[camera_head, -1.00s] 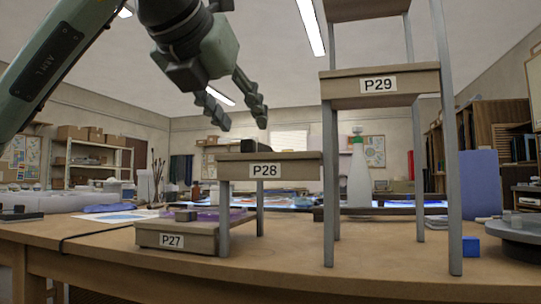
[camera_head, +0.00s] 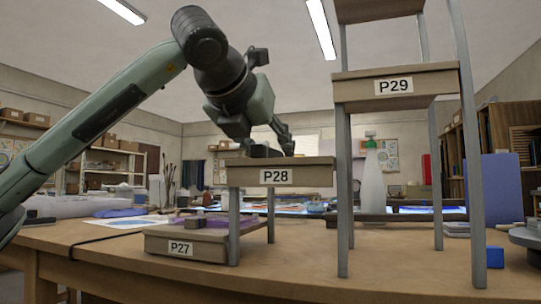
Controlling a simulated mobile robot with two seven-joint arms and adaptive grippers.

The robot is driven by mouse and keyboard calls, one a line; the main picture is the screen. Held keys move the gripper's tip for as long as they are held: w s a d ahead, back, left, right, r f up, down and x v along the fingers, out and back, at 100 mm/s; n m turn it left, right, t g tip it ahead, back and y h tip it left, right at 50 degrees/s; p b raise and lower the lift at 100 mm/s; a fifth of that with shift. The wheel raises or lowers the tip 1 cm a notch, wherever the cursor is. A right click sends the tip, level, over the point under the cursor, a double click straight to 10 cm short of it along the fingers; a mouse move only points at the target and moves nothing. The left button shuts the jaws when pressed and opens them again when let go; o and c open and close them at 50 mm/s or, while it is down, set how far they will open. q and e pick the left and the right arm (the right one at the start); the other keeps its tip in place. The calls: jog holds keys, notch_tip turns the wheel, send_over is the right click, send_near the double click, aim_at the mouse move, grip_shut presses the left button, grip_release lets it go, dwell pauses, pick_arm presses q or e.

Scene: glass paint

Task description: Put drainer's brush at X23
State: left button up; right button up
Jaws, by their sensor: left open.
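My left gripper (camera_head: 283,138) reaches in from the left and is low over the shelf labelled P28 (camera_head: 316,173). Its fingers point down and to the right, and they are open. A small dark object (camera_head: 261,151) lies on P28 beside the fingers; I cannot tell whether it is the drainer's brush or whether the fingers touch it. No label X23 can be read in view. My right gripper is not in view.
A low shelf P27 (camera_head: 215,250) with small items stands below P28. A taller shelf P29 (camera_head: 440,84) on metal posts stands to the right. A white bottle (camera_head: 372,184), a blue cube (camera_head: 495,257) and a blue panel (camera_head: 492,190) are beyond. The front table (camera_head: 300,285) is mostly clear.

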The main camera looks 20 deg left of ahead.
pick_arm(q)
grip_shut()
jog(key=shift+r, duration=0.1)
